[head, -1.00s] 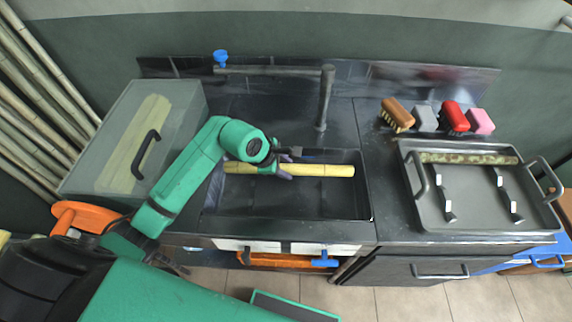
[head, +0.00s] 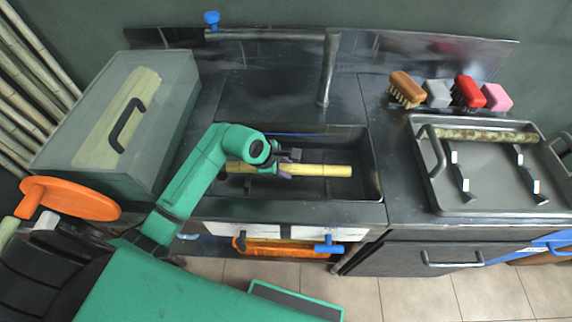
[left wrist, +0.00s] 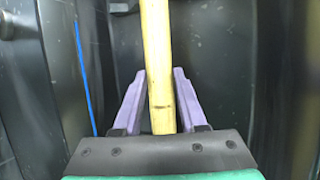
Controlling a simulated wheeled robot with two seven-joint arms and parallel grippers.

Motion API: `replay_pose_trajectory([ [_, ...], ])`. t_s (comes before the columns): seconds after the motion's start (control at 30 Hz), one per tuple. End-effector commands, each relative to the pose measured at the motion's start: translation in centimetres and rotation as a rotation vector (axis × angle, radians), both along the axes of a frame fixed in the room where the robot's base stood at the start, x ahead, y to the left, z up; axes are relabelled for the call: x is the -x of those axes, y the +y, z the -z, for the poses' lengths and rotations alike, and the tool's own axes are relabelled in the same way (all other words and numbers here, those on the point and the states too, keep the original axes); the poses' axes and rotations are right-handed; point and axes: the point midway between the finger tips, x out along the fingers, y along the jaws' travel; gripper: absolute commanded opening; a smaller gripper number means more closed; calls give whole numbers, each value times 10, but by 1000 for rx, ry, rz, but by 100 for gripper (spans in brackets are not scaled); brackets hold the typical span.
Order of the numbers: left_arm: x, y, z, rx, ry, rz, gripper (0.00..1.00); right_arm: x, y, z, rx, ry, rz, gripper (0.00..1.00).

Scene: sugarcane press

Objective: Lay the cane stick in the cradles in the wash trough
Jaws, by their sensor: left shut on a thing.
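The cane stick (head: 325,171) is pale yellow and lies lengthwise left to right within the outline of the wash trough (head: 376,180), a dark sink. My left gripper (head: 276,168) is shut on the stick left of its middle, partly hiding it. In the left wrist view, the purple fingers (left wrist: 158,100) stand on both sides of the stick (left wrist: 156,50). The cradles in the trough cannot be made out clearly; whether the stick touches them cannot be told. My right gripper is not in view.
A tap (head: 328,68) stands behind the trough. A clear-lidded box (head: 170,90) is at left. Several brushes and blocks, including a red brush (head: 467,92), sit at back right. A grey tray (head: 440,203) at right holds a mottled stick (head: 485,135) and two brackets.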

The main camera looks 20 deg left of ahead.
Motion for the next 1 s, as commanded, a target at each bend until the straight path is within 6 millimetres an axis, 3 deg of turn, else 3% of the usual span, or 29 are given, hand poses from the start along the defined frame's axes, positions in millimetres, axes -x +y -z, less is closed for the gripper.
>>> replay_pose_trajectory([
  [0.1, -1, 0, 15, 1, -5, 1, 0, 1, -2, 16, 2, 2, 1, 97],
  [0.43, -1, -1, 17, 2, -3, 0, 0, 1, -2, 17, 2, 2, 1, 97],
  [0.47, -1, 0, 17, 2, -3, 0, 45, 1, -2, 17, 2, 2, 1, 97],
  [0.53, -1, 0, 17, 2, -3, 0, 72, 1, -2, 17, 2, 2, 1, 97],
  [0.57, -1, 0, 17, 2, -3, 0, 76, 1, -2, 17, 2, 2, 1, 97],
  [0.77, -1, 0, 18, 2, -2, 0, 76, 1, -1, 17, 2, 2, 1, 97],
  [0.83, 0, 0, 18, 1, 0, 0, 95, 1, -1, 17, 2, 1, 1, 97],
  [0.87, 0, 0, 18, 1, 0, 0, 100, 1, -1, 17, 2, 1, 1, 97],
  [1.0, 0, 0, 18, 1, 0, 0, 100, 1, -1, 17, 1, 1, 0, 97],
])
